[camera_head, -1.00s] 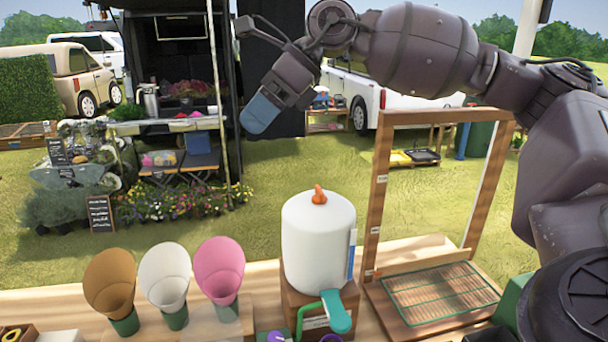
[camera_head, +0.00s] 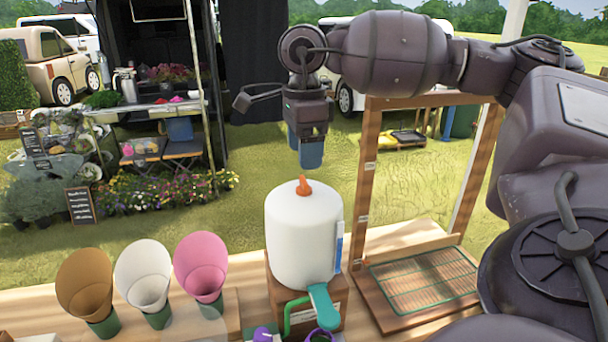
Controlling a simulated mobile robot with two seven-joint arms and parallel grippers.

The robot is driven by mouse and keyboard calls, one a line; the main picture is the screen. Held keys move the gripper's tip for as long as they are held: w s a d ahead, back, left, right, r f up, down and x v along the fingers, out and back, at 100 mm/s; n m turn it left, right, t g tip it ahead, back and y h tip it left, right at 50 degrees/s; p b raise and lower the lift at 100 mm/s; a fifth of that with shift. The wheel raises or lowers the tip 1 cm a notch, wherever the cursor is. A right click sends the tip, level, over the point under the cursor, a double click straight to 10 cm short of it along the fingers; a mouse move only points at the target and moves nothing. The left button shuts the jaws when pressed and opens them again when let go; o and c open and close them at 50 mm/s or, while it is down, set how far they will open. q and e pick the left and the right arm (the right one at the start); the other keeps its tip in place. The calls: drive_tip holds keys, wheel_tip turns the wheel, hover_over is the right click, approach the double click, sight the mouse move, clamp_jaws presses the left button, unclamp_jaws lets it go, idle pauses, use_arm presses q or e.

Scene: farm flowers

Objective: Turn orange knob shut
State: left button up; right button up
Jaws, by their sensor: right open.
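The orange knob (camera_head: 304,186) sits on top of a white rounded tank (camera_head: 302,238). The tank stands on a wooden block (camera_head: 283,294) and has a teal spout (camera_head: 323,305) low at its front. My right gripper (camera_head: 306,153) hangs from its arm above the knob, fingers pointing down, apart from it by a small gap in the picture. Its blue-grey fingers are open and hold nothing. My left gripper is not in view.
Brown, white and pink cones (camera_head: 201,265) stand left of the tank. A wooden frame (camera_head: 367,180) with a green wire rack (camera_head: 422,278) stands to the right. A purple cup (camera_head: 320,335) is under the spout.

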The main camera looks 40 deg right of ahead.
sight(304, 179)
drive_tip(key=shift+f, duration=2.9)
drive_tip(key=c, duration=0.9)
